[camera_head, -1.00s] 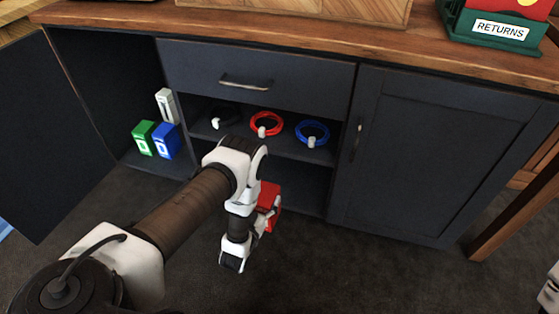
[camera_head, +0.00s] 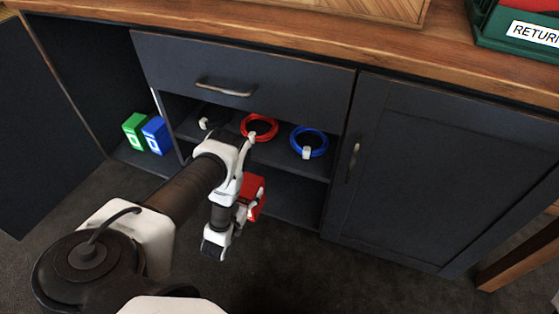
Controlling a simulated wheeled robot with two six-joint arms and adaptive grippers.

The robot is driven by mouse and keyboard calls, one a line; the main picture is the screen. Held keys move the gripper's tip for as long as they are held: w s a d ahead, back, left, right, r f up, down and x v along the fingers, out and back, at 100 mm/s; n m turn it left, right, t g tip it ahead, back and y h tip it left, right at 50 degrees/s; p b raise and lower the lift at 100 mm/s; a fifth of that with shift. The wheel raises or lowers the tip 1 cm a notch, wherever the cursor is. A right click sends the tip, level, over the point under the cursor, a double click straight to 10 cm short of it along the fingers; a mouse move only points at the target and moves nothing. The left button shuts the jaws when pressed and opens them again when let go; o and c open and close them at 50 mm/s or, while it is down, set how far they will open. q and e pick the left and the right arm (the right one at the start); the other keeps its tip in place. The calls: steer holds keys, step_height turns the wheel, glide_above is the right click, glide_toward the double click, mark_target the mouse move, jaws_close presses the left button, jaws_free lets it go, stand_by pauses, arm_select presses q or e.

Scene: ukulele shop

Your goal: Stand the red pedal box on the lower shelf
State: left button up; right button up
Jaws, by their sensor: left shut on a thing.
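The red pedal box (camera_head: 251,188) is held by my left gripper (camera_head: 246,207), whose fingers are largely hidden by its own wrist. The box is at the opening of the lower shelf (camera_head: 291,200), below the shelf with the cable rings. I cannot tell how far in it is, or whether it touches the shelf floor. My left arm comes in from the lower left and covers part of the opening. My right gripper is not in view.
A red cable ring (camera_head: 259,127) and a blue one (camera_head: 309,141) lie on the shelf above. A green box (camera_head: 134,131) and a blue box (camera_head: 155,135) stand in the left compartment. The lower shelf looks clear right of the red box. A closed door (camera_head: 440,170) is at right.

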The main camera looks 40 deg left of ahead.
mark_target(258, 183)
arm_select(q)
steer(key=w+f+b, duration=0.1)
steer(key=b, duration=0.3)
steer(key=shift+w+d+f, duration=0.1)
steer(key=shift+w+f, duration=0.2)
steer(key=shift+w, duration=0.05)
steer(key=w, duration=0.3)
steer(key=shift+d+r+b, duration=0.1)
steer(key=shift+r+b, duration=0.15)
steer(key=shift+b, duration=0.05)
steer(key=w+f+b, duration=0.3)
steer(key=w+b, duration=0.4)
steer(key=w, duration=0.3)
steer(key=shift+d+f, duration=0.25)
steer(key=shift+f, duration=0.15)
steer(key=o, duration=1.8)
steer(key=shift+f, duration=0.15)
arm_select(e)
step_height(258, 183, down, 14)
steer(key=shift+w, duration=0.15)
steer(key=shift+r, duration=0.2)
